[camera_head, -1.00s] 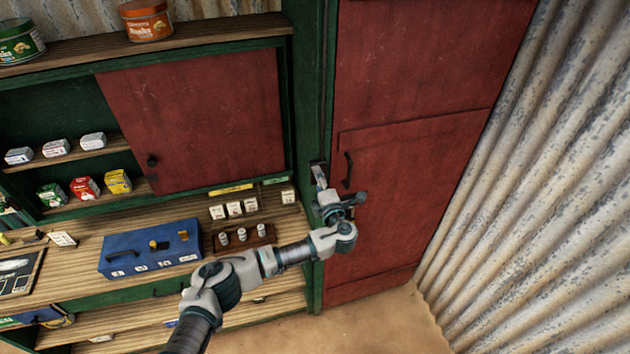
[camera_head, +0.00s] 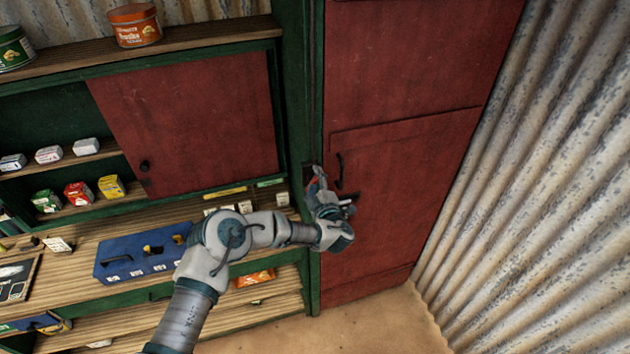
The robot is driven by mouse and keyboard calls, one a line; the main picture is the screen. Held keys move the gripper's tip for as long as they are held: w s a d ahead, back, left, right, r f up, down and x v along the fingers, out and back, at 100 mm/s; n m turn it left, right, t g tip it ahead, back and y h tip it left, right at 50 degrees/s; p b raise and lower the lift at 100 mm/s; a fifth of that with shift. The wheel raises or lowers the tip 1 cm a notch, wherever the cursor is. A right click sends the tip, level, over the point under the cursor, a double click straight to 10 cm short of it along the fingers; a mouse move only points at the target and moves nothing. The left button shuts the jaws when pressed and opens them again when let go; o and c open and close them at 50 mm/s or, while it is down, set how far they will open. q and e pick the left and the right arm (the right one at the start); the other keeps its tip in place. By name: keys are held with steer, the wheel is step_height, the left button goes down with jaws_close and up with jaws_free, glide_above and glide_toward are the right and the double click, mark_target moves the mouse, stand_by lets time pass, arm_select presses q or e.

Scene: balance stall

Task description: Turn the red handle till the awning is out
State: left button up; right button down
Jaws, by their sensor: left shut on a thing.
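A small part of the red handle (camera_head: 313,183) shows at the green post, beside the red door's edge. My left gripper (camera_head: 320,190) is at the handle and shut on it. The fingers and wrist hide most of the handle, so its exact angle is hard to tell. A grey metal piece (camera_head: 318,172) shows just above the fingers. The awning is not in view. My right gripper is not in view.
The red door (camera_head: 400,190) with a black pull (camera_head: 340,170) stands close to the right of my gripper. A corrugated wall (camera_head: 540,190) is further right. A blue box (camera_head: 140,253) sits on the wooden counter, left of my arm. Sandy floor (camera_head: 350,325) below is clear.

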arm_select(q)
steer(key=shift+s+a+f, duration=0.15)
steer(key=shift+s+f, duration=0.05)
steer(key=shift+f, duration=0.75)
steer(key=o, duration=1.3)
steer(key=shift+w+f, duration=0.1)
steer(key=shift+o, duration=1)
steer(key=shift+a, duration=0.2)
steer(key=v, duration=1.1)
steer(key=shift+s+d+r, duration=0.25)
steer(key=shift+d+r, duration=0.05)
steer(key=shift+r, duration=0.1)
steer(key=shift+r, duration=0.1)
steer(key=shift+s, duration=0.1)
